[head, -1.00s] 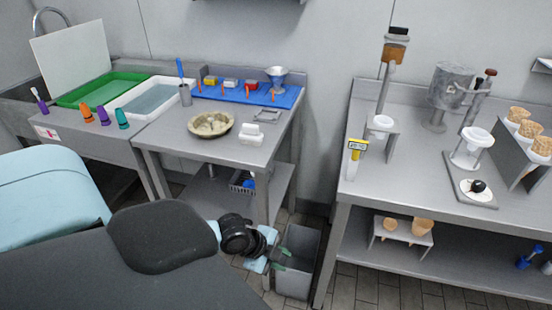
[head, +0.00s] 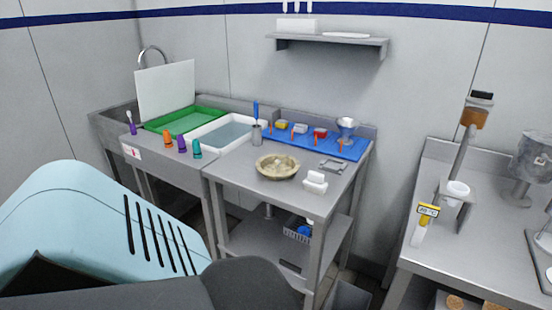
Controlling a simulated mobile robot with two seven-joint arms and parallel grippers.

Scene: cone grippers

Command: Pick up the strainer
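A small silver cone-shaped vessel (head: 347,128) stands at the right end of the blue mat (head: 349,150) on the middle table. It may be the strainer; it is too small to tell for sure. A dark basket (head: 298,232) sits on the shelf under this table, partly hidden. Neither of my grippers is in view. Only large light blue and dark parts of my own body show at the lower left, well apart from the vessel.
The middle table (head: 238,174) also holds a beige bowl (head: 278,167), a white block (head: 315,182) and a grey cup (head: 257,134). A sink unit with a green tray (head: 185,121) is on the left. A wall shelf (head: 330,39) hangs above. A second counter (head: 470,235) stands right, across a gap.

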